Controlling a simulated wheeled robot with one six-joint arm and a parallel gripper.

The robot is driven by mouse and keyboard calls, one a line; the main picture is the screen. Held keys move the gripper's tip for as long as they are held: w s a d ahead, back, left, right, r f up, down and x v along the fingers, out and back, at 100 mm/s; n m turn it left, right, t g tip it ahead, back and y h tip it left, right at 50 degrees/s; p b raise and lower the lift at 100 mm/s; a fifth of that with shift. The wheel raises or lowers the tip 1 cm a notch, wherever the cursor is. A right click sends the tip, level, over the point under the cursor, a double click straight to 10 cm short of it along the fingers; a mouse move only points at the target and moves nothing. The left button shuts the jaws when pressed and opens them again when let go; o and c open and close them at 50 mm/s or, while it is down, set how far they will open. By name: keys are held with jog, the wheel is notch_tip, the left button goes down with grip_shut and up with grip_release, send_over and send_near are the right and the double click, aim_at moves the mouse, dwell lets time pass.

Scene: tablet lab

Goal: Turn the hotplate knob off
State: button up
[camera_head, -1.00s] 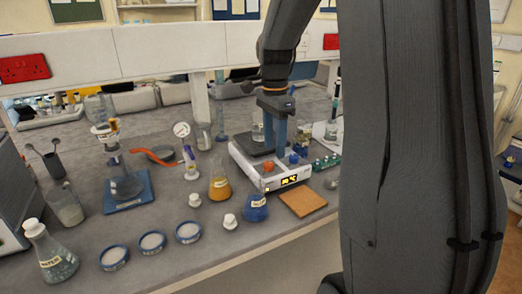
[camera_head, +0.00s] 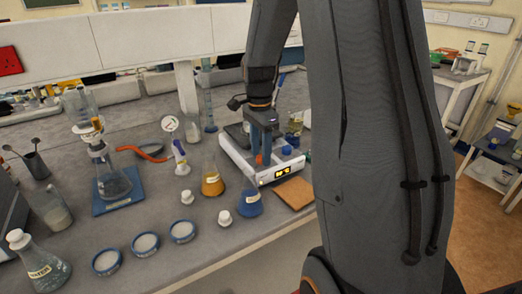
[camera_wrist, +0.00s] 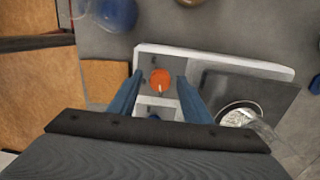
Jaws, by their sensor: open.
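The white hotplate (camera_head: 238,160) stands on the bench with a lit yellow display (camera_head: 282,172) on its front; its white edge also shows in the wrist view (camera_wrist: 220,62). Its orange-red knob (camera_head: 259,160) is seen from above in the wrist view (camera_wrist: 160,80). A blue knob (camera_head: 287,150) sits to its right in the head view; in the wrist view it is mostly hidden by my gripper's body. My gripper (camera_head: 262,150) is open and points down, with its blue fingers on either side of the orange-red knob. I cannot tell whether they touch it.
A glass beaker (camera_wrist: 240,113) is on the dark heating plate (camera_wrist: 265,92), close to my right finger in the wrist view. A yellow flask (camera_head: 212,180), a blue flask (camera_head: 249,202) and a brown tile (camera_head: 295,193) stand close around the hotplate. My arm hides the bench on the right.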

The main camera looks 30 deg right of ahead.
jog(key=c, duration=1)
jog(key=shift+c, duration=0.2)
jog(key=n+p, duration=0.1)
jog(key=n, duration=0.3)
jog(key=n+p, duration=0.1)
jog(key=n, duration=0.2)
jog(key=shift+s+n+p, duration=0.1)
jog(key=shift+n+p, duration=0.2)
jog(key=n+p, duration=0.1)
jog(key=n, duration=0.3)
jog(key=shift+n+p, duration=0.6)
jog(key=shift+n, duration=1.5)
